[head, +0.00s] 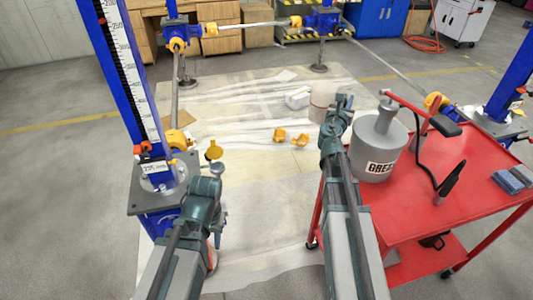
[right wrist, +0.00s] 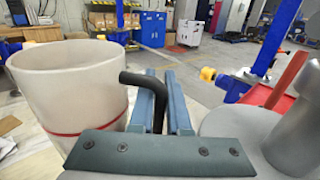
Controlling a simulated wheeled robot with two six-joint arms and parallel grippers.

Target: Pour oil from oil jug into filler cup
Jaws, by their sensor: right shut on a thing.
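The oil jug (head: 322,98) is a pale, off-white vessel, upright, with a red line around it and a black handle. It fills the left of the right wrist view (right wrist: 65,85). My right gripper (head: 343,103) is shut on its black handle (right wrist: 155,95), holding it beyond the red cart's left edge. A small grey cup (head: 216,168) with a raised yellow cap (head: 214,150) stands at the left jack's base; it looks like the filler cup. My left gripper (head: 207,190) is just below and in front of this cup. Its fingers are not clear, and it hides part of the jack base.
The red cart (head: 460,180) at the right carries a grey grease pot (head: 376,145) with a red lever, close beside my right arm. A blue jack column (head: 125,80) with a scale rises at the left. Yellow parts (head: 290,136) lie on the floor sheet. Floor between my arms is mostly clear.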

